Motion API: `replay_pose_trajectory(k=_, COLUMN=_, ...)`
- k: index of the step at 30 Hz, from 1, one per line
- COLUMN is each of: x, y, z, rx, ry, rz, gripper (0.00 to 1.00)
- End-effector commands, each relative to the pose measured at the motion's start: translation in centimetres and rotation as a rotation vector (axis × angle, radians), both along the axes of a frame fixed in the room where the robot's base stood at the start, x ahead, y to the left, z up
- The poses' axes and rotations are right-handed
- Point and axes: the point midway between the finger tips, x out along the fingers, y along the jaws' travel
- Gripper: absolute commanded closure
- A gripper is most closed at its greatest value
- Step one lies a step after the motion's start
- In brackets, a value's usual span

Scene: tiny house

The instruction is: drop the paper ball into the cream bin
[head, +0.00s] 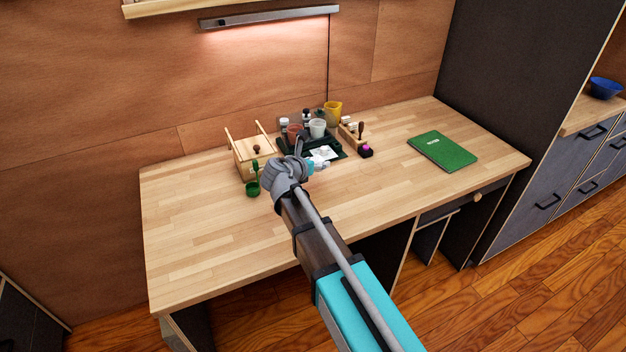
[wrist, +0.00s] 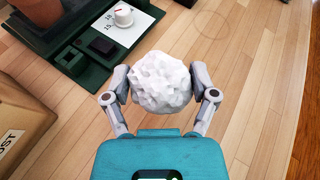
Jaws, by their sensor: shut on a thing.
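The white crumpled paper ball (wrist: 161,83) is between the two fingers of my gripper (wrist: 161,95) in the wrist view. The gripper is shut on it, and wooden desktop shows behind it. In the head view my gripper (head: 312,166) is over the desk, in front of the dark green tray, and my arm hides most of the ball. I cannot make out a cream bin in either view.
A wooden desk (head: 200,245) holds a wooden box (head: 252,150), a dark green tray (wrist: 65,50) with pots, a yellow cup (head: 333,112) and a green book (head: 442,150). The desktop's left and front right are clear. Wooden floor (head: 520,290) shows at the right.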

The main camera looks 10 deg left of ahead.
Motion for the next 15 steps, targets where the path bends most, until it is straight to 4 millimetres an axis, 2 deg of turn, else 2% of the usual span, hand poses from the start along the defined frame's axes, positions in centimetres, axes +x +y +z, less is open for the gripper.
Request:
replay_pose_trajectory(k=1, x=0.5, y=0.2, z=-1.0, rx=0.0, ry=0.0, rz=0.0, gripper=0.39)
replay_pose_trajectory(k=6, x=1.4, y=0.6, z=-1.9, rx=0.0, ry=0.0, rz=0.0, gripper=0.39)
replay_pose_trajectory(k=15, x=1.6, y=0.6, z=-2.0, rx=0.0, ry=0.0, rz=-0.001, gripper=0.39)
